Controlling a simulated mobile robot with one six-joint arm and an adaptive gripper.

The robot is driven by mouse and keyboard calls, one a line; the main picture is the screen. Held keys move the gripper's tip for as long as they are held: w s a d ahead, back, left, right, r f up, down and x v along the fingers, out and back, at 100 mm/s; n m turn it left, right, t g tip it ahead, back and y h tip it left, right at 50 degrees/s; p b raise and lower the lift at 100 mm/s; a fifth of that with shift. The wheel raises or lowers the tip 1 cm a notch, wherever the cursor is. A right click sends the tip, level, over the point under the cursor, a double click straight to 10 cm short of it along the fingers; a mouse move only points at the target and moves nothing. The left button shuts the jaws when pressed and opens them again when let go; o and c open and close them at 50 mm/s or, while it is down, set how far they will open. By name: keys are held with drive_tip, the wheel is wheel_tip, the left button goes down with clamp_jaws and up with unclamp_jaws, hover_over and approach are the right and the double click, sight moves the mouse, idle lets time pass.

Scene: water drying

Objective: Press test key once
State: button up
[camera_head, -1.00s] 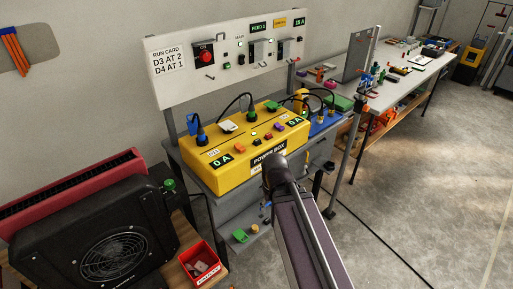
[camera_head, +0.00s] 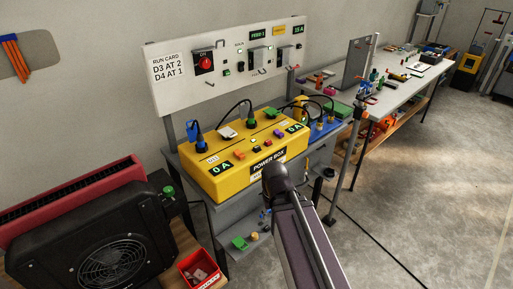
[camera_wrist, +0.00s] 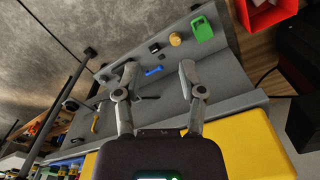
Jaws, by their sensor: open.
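I cannot read which is the test key. My gripper (camera_wrist: 158,70) is open and empty in the wrist view, with its fingers spread over the grey lower shelf. The yellow box (camera_wrist: 245,150) shows behind the fingers there. In the head view my arm hides the gripper.
Above the box, a white panel (camera_head: 225,85) carries a red knob (camera_head: 205,63) and a run card (camera_head: 168,66). Black cables rise from the box top. A black fan unit (camera_head: 95,240) and a red bin (camera_head: 200,268) are at lower left. A grey post (camera_head: 352,150) stands right.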

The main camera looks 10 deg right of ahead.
clamp_jaws()
idle(1.0)
